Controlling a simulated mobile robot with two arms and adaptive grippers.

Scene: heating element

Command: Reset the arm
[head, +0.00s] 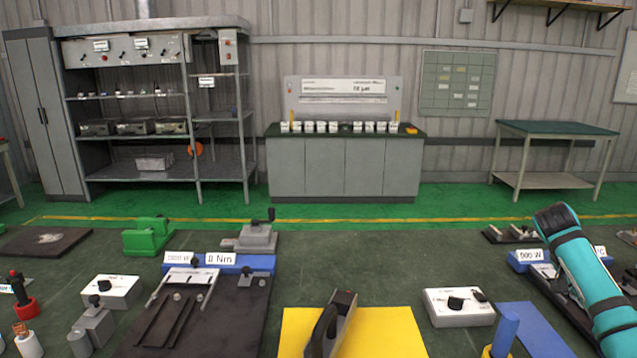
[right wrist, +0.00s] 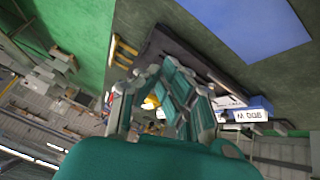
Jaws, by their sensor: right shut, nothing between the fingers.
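My right arm (head: 585,275) comes in at the right edge of the head view as a teal link with black bands, raised over the right end of the table. Its gripper is not visible in the head view. In the right wrist view my right gripper (right wrist: 170,75) shows its teal fingers and grey linkages, shut with nothing held. Beyond the fingers lie a dark board and a blue block with a white "900 W" label (right wrist: 246,115), seen tilted. My left arm and left gripper are in neither view.
The table holds a yellow mat (head: 380,335) with a dark-handled device, a white box with a black knob (head: 458,307), a blue cylinder (head: 505,333), a dark board (head: 225,320) and a green block (head: 147,237). A blue mat (head: 540,330) lies near my right arm.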

